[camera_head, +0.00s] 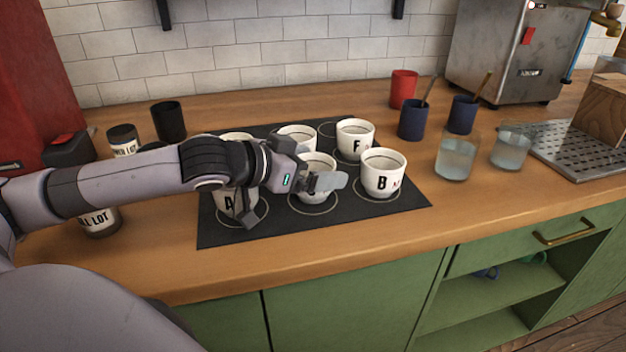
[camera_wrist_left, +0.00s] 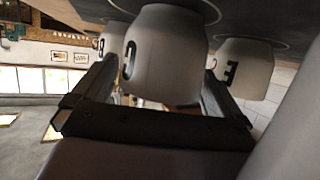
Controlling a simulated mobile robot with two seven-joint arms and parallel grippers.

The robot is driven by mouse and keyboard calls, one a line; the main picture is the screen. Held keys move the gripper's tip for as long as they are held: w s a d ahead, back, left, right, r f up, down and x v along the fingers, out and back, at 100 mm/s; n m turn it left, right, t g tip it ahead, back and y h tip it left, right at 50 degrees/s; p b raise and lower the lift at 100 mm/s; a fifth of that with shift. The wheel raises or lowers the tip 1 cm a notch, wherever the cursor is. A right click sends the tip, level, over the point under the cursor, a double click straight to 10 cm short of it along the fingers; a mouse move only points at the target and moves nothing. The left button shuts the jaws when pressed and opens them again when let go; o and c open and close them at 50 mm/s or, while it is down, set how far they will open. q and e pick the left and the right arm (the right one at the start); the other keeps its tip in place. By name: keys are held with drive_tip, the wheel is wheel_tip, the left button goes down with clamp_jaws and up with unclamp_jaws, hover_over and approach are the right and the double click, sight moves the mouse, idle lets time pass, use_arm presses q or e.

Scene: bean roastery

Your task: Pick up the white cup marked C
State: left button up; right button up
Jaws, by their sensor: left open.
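The white cup marked C (camera_head: 318,161) stands upright in the middle of the front row on a black mat (camera_head: 225,237). My left gripper (camera_head: 318,180) is at this cup and partly covers it; its letter is hidden in the head view. In the left wrist view, the letter C shows on the cup (camera_wrist_left: 165,55), which sits between the two fingers of my left gripper (camera_wrist_left: 160,85). The fingers are open, one on each side of the cup; I cannot tell whether they touch it. My right gripper is not in view.
Cup B (camera_head: 381,175) stands close to the right, cup A (camera_head: 228,203) to the left, and cup F (camera_head: 355,138) behind. Cup E (camera_wrist_left: 243,70) is near one finger. Water glasses (camera_head: 456,157) stand to the right. The counter's front strip (camera_head: 330,248) is clear.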

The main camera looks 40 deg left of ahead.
use_arm(q)
drive_tip(key=c, duration=1)
drive_tip(key=shift+r, duration=0.1)
